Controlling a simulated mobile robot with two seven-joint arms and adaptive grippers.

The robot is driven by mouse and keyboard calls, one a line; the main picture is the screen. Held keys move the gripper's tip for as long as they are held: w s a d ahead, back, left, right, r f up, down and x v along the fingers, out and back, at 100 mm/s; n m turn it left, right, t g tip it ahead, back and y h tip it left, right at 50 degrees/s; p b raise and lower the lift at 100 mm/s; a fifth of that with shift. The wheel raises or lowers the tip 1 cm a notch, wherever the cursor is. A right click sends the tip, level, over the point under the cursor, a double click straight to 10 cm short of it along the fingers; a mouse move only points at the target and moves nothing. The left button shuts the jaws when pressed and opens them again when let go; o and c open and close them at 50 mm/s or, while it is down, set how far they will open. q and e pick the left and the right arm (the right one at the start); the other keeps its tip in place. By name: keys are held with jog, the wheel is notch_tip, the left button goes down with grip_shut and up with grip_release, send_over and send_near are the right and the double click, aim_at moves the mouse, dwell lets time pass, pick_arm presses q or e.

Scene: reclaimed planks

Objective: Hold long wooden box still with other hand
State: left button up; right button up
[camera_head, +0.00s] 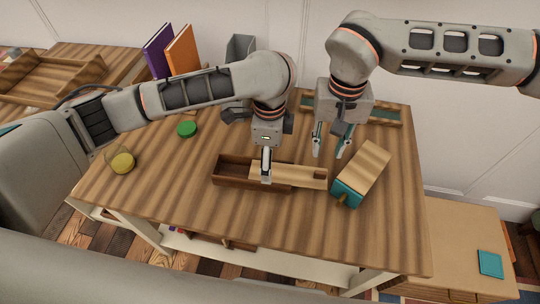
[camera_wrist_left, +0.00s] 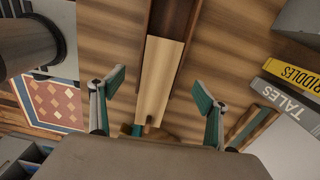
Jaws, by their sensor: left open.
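The long wooden box (camera_head: 228,174) lies near the table's middle, dark brown and open at its left part. A pale sliding lid (camera_head: 302,177) sticks out of its right end, with a dark notch near its tip. In the left wrist view the box (camera_wrist_left: 172,18) and lid (camera_wrist_left: 160,80) run down between the fingers. My left gripper (camera_head: 266,178) is over the box, seen edge-on; the wrist view shows its fingers (camera_wrist_left: 158,108) wide apart. I cannot tell whether it touches the box. My right gripper (camera_head: 331,153) is open and empty, behind the lid's end.
A wooden block with a teal end (camera_head: 347,193) stands close to the lid's tip. A green disc (camera_head: 187,129) and a yellow round item (camera_head: 122,163) lie at left. Purple (camera_head: 158,52) and orange (camera_head: 182,50) books stand behind. The table's front (camera_head: 290,222) is clear.

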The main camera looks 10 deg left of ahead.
aim_at(253, 173)
pick_arm(q)
jog(key=shift+f, duration=3.9)
jog(key=c, duration=1.4)
jog(key=shift+o, duration=0.2)
pick_arm(e)
grip_shut()
